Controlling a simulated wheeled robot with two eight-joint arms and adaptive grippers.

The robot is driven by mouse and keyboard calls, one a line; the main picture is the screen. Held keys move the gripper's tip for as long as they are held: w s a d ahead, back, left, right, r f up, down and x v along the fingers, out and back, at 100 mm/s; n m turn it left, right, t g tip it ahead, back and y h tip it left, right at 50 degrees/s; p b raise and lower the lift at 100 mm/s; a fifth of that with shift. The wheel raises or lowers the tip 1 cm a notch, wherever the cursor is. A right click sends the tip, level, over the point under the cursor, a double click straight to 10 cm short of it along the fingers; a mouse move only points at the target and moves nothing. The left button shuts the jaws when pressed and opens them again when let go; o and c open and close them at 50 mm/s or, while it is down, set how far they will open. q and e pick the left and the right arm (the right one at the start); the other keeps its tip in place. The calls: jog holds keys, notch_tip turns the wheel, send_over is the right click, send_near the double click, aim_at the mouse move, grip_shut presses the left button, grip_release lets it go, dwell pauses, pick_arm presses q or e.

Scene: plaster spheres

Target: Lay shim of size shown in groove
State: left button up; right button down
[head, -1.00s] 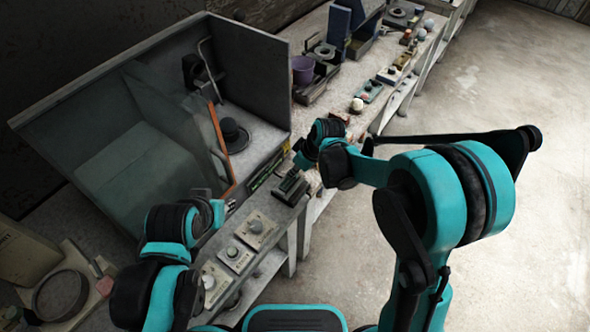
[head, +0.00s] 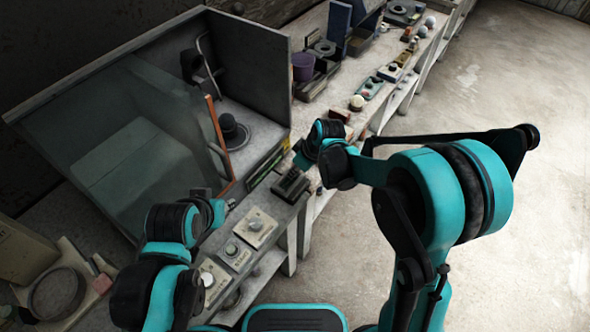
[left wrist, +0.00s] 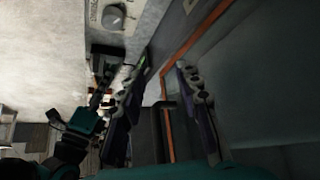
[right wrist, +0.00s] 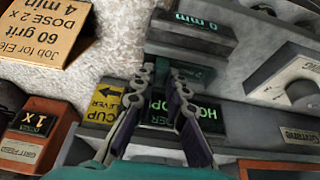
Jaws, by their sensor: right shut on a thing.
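In the head view, the right gripper (head: 304,160) is over the bench, just behind a dark ridged block (head: 291,185). My left gripper (left wrist: 163,64) is open, its fingers apart, near an orange-edged panel (left wrist: 167,130); I see nothing held in it.
A large grey cabinet (head: 248,65) with a clear front stands on the bench.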

jog(key=shift+f, duration=0.3)
jog(key=c, duration=1.5)
grip_release()
jog(key=shift+o, duration=0.2)
jog(key=shift+r, duration=0.15)
jog(key=shift+r+p, duration=1.25)
jog(key=shift+r, duration=0.7)
